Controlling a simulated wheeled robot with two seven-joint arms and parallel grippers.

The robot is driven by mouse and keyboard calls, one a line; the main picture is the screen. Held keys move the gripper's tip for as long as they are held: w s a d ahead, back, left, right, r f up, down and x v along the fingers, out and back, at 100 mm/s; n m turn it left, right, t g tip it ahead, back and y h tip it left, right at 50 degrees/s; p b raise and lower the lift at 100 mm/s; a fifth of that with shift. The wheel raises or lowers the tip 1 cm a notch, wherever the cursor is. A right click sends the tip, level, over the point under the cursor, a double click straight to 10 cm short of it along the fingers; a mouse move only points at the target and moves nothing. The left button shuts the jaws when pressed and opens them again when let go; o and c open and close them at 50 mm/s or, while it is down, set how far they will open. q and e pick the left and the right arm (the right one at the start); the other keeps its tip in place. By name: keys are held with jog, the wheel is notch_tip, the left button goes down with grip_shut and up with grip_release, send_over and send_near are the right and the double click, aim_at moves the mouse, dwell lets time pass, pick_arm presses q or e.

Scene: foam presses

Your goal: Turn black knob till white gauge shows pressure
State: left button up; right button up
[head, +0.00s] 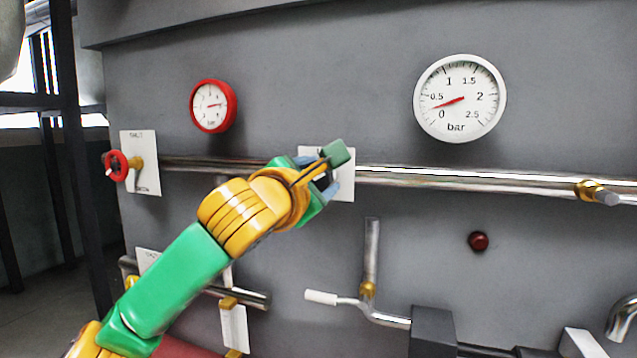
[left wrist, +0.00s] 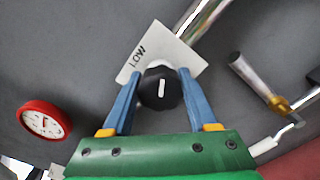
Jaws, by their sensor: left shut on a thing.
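The black knob (left wrist: 160,88) has a white pointer line and sits between the blue fingers of my left gripper (left wrist: 159,92) in the left wrist view. The fingers are shut on its two sides. In the head view my left gripper (head: 330,178) is at the pipe and hides the knob. A white card reading LOW (left wrist: 138,58) is behind the knob. The white gauge (head: 460,98) is at upper right on the grey wall, marked bar. Its red needle points to the left, between 0 and 0.5. My right gripper is not in view.
A smaller red-rimmed gauge (head: 213,105) hangs at upper left; a red hand wheel (head: 115,165) is below it. A horizontal pipe (head: 470,180) runs along the wall. A white-handled lever (head: 321,297), a dark red button (head: 478,241) and lower pipework are below.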

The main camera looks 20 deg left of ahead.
aim_at(316, 182)
pick_arm(q)
jog(key=m, duration=0.4)
jog(key=shift+m+b, duration=0.3)
jog(key=shift+m, duration=1.9)
jog(key=o, duration=1.4)
jog(key=shift+f, duration=0.1)
jog(key=shift+s+f+b, duration=0.1)
jog(key=shift+s+b, duration=0.05)
jog(key=shift+b, duration=0.2)
jog(key=s+b, duration=0.3)
jog(key=s, duration=0.3)
jog(key=shift+s+a, duration=0.1)
jog(key=shift+s, duration=0.35)
